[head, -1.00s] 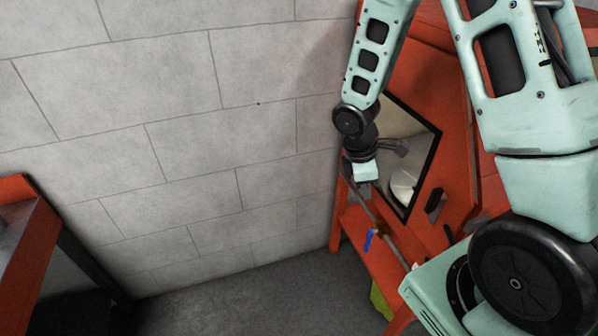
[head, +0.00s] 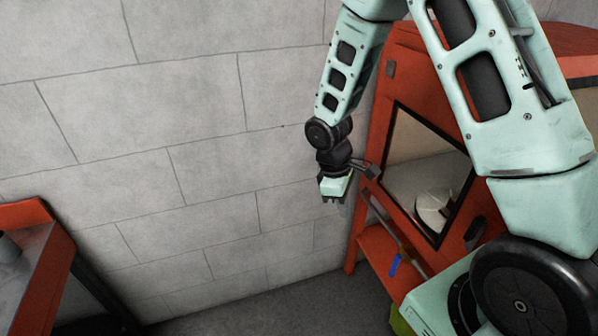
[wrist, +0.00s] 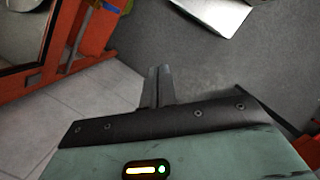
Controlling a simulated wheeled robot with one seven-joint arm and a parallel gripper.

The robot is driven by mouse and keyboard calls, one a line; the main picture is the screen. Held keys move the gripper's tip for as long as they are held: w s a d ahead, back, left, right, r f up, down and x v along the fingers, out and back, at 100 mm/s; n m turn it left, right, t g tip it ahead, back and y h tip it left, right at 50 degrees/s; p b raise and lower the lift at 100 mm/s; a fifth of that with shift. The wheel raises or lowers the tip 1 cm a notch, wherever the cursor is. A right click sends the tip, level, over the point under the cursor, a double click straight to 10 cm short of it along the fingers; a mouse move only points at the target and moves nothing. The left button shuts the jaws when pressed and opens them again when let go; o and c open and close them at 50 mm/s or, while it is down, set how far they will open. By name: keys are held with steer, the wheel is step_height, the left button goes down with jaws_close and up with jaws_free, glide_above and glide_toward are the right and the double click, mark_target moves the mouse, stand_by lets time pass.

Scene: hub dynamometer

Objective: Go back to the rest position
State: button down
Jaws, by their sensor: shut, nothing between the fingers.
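My gripper (head: 332,201) hangs from my pale green arm in the head view, left of the orange machine and in front of the grey block wall. The gripper is apart from the machine.
The orange machine (head: 388,85) has a dark-framed window (head: 455,150) with a pale round part behind it. An orange-edged bench (head: 45,255) stands at left. The floor (head: 290,305) between is clear.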

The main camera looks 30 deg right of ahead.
steer(key=s+a+r+t+y+b, duration=0.1)
steer(key=s+a+r+b, duration=0.2)
steer(key=a, duration=0.4)
steer(key=s+a+r+t+b, duration=0.1)
steer(key=s+a+r+b, duration=0.2)
steer(key=a, duration=0.4)
steer(key=s+a+r+b, duration=0.1)
steer(key=s+a, duration=0.2)
steer(key=s, duration=0.3)
steer(key=s+a+r+y+b, duration=0.1)
steer(key=s+a+r, duration=0.1)
steer(key=s, duration=0.5)
steer(key=shift+a+m, duration=0.3)
steer(key=shift+a, duration=0.1)
